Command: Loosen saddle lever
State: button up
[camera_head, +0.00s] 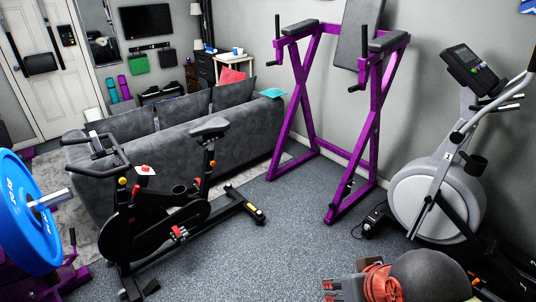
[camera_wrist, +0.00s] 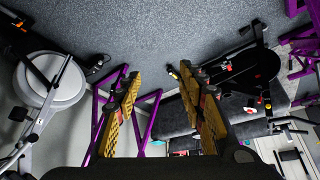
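The black exercise bike (camera_head: 160,215) stands left of centre in the head view, in front of the sofa. Its dark saddle (camera_head: 209,127) sits on an upright seat post (camera_head: 207,160). A saddle lever is too small to tell for sure on the post. In the wrist view the bike (camera_wrist: 245,75) appears upside down at right, partly covered by a finger. My gripper (camera_wrist: 160,74) is open and empty, its yellow-and-dark fingers spread wide. It also shows at the bottom edge of the head view (camera_head: 338,290), right of the bike and well apart from it.
A purple dip station (camera_head: 372,130) stands at the back right, with an elliptical trainer (camera_head: 440,195) beside it. A grey sofa (camera_head: 240,130) is behind the bike. A blue weight plate (camera_head: 28,215) is at left. Grey floor (camera_head: 270,225) lies clear between bike and gripper.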

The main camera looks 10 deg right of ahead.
aim_at(207, 153)
jog(key=i+l+u, duration=0.1)
jog(key=i+u, duration=0.25)
jog(key=i+l+u, duration=0.15)
jog(key=u, duration=0.15)
jog(key=i+j+z, duration=0.1)
jog(key=i, duration=0.4)
jog(key=i+j+z, duration=0.15)
jog(key=i, duration=0.35)
jog(key=i+j+z, duration=0.1)
jog(key=i+j, duration=0.15)
jog(key=i, duration=0.25)
jog(key=i+j+z, duration=0.15)
jog(key=i, duration=0.35)
jog(key=i+j+z, duration=0.1)
jog(key=i+j, duration=0.3)
jog(key=i, duration=0.05)
